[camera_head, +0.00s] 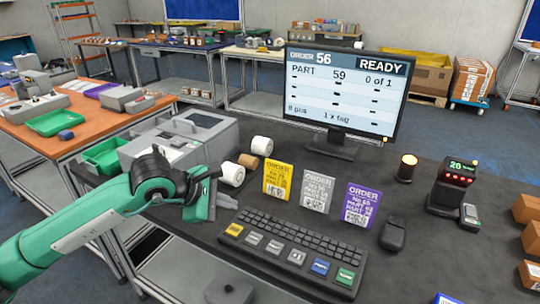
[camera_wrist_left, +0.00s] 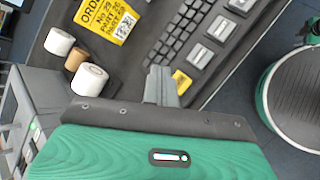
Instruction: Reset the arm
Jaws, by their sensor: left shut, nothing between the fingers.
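My left arm comes in from the left in the head view, green with dark joints. Its gripper (camera_head: 228,201) hangs over the table just left of the keyboard (camera_head: 295,250). The fingers are together with nothing between them. In the left wrist view the shut fingers (camera_wrist_left: 160,86) point toward the keyboard (camera_wrist_left: 190,35) near its yellow key. The right gripper is in neither view.
A monitor (camera_head: 345,88) stands at the back of the dark table. Yellow (camera_head: 277,181), white (camera_head: 317,190) and purple (camera_head: 361,204) order cards stand behind the keyboard. A grey printer (camera_head: 190,140) and paper rolls (camera_head: 232,174) are near my left arm. A scanner (camera_head: 393,233) lies right.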

